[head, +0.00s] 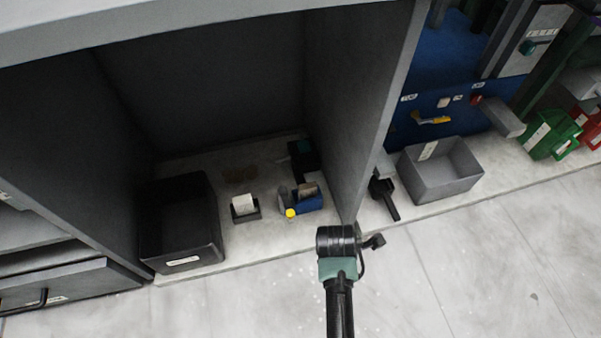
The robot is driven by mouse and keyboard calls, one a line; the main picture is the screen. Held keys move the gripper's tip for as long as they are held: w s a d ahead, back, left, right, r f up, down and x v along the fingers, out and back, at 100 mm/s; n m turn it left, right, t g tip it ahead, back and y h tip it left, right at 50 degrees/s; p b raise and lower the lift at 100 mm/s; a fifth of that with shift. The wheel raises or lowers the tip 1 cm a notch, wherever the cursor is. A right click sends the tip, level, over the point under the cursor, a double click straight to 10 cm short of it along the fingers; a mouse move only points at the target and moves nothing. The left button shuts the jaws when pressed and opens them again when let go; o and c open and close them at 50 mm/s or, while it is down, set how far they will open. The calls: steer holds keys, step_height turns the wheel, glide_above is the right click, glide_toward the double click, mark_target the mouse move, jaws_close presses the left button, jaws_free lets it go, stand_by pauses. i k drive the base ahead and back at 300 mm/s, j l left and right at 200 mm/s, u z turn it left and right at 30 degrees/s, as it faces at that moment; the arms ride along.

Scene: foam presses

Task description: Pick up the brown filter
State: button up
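A dim brown patch (240,173), possibly the brown filter, lies low at the back of the open bay, left of centre. A small brownish piece (308,190) also sits at the blue holder (308,204) in the bay's right part. I cannot tell for sure which is the filter. My gripper (376,241) shows only as a small dark shape at the end of my arm, in front of the bay's right dividing wall. It is apart from both brown things. Its fingers are not clear, so I cannot tell whether it is open or holds anything.
A black bin (181,226) stands at the bay's left. A white block sits in a small dark holder (245,213). A yellow knob (290,213) fronts the blue holder. The dividing wall (372,110) bounds the bay. A grey bin (441,174) and a black tool (385,197) lie right of it.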

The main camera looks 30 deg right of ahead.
mark_target(309, 190)
steer(key=i+l, duration=0.2)
steer(key=i, duration=0.3)
steer(key=i+l, duration=0.15)
steer(key=i, duration=0.35)
